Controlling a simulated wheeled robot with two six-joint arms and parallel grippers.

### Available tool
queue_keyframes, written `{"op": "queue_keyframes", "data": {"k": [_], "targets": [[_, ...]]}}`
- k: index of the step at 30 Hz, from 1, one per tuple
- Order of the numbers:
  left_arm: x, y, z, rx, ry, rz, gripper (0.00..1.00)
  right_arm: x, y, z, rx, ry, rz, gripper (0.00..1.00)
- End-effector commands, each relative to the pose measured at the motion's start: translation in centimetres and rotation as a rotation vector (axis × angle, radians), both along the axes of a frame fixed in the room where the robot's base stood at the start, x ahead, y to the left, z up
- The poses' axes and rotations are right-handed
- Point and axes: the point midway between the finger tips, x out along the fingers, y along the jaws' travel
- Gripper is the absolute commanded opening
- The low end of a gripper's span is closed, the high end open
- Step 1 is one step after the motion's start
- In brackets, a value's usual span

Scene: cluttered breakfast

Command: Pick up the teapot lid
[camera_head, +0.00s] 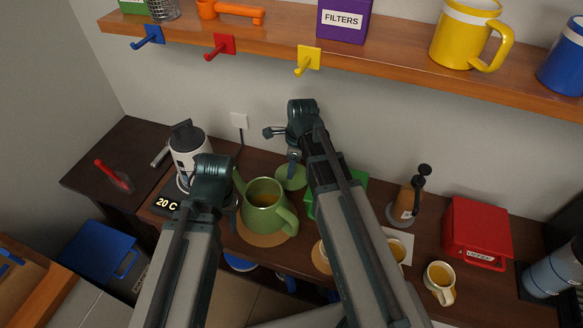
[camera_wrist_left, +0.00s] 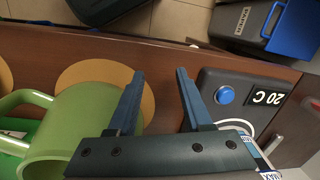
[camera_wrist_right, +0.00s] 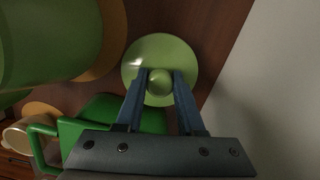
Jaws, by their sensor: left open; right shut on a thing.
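The green teapot lid (camera_head: 291,179) is at the back of the counter, behind the teapot. It is a round disc with a knob, also in the right wrist view (camera_wrist_right: 160,48). My right gripper (camera_wrist_right: 159,80) is shut on the lid's knob, one finger on each side. I cannot tell whether the lid touches the counter. The green teapot (camera_head: 263,208) stands uncovered with brown liquid inside, and shows in the left wrist view (camera_wrist_left: 72,130).
A white kettle (camera_head: 187,147) stands left of the teapot, with its base (camera_wrist_left: 245,98) reading 20 C. A green box (camera_head: 355,177) is partly hidden behind my right arm. Cups, a dark dispenser (camera_head: 410,195) and a red box (camera_head: 477,228) stand right. A wooden shelf (camera_head: 275,34) hangs above.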

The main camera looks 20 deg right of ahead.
Motion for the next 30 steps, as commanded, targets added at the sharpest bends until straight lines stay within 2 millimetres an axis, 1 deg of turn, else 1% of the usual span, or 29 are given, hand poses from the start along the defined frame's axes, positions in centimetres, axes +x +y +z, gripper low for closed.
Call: {"op": "queue_keyframes", "data": {"k": [1,5,12,15,20,30], "targets": [[0.0,0.0,1.1,0.0,0.0,0.0,0.5,0.0,0.0,1.1,0.0,0.0,0.0,0.0],[0.0,0.0,3.0,0.0,0.0,0.0,0.5,0.0,0.0,3.0,0.0,0.0,0.0,0.0],[0.0,0.0,6.8,0.0,0.0,0.0,0.5,0.0,0.0,6.7,0.0,0.0,0.0,0.0],[0.0,0.0,7.9,0.0,0.0,0.0,0.5,0.0,0.0,7.9,0.0,0.0,0.0,0.0],[0.0,0.0,8.8,0.0,0.0,0.0,0.5,0.0,0.0,8.8,0.0,0.0,0.0,0.0],[0.0,0.0,8.7,0.0,0.0,0.0,0.5,0.0,0.0,8.7,0.0,0.0,0.0,0.0]]}}
